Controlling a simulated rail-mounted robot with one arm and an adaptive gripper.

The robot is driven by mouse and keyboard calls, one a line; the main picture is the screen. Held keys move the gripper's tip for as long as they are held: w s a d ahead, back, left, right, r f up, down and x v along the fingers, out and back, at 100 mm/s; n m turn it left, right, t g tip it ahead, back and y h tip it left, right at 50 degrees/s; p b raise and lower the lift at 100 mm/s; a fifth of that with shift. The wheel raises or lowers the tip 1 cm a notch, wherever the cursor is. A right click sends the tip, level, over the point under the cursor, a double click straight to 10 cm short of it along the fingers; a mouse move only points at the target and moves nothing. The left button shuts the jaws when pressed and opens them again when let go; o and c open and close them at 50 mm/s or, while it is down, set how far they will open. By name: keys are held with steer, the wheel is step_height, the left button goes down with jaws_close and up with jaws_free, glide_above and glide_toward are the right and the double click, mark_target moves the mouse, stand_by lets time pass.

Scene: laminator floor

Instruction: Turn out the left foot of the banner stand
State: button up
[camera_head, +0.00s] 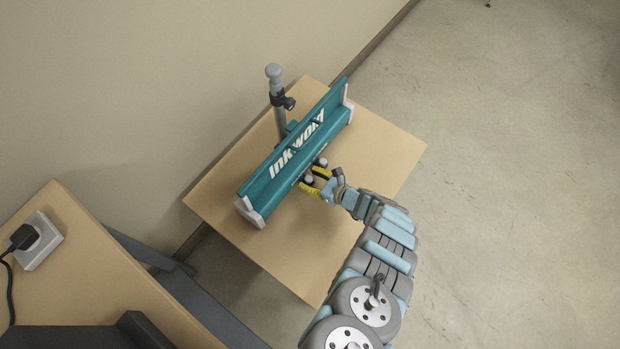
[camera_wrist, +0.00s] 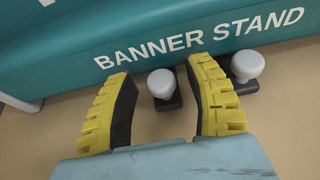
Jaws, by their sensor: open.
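The teal banner stand (camera_head: 296,150), with pale end caps, lies across a wooden table in the head view. Its lettered side (camera_wrist: 185,40) fills the top of the wrist view. Two feet with grey knobs stick out at this side, near its middle, both seemingly folded along the base. The left foot's knob (camera_wrist: 161,83) is between my gripper's (camera_wrist: 160,68) yellow fingers, with a gap on each side. The right foot's knob (camera_wrist: 247,65) is outside, just beyond the right finger. My gripper (camera_head: 314,183) is open and empty; its height above the tabletop is unclear.
The tabletop (camera_head: 375,150) is bare to the right of the stand. A grey post (camera_head: 279,105) with a dark clamp stands behind it, near the wall. A second wooden surface (camera_head: 100,270) with a socket box (camera_head: 38,240) and plug is at lower left.

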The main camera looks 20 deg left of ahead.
jaws_close()
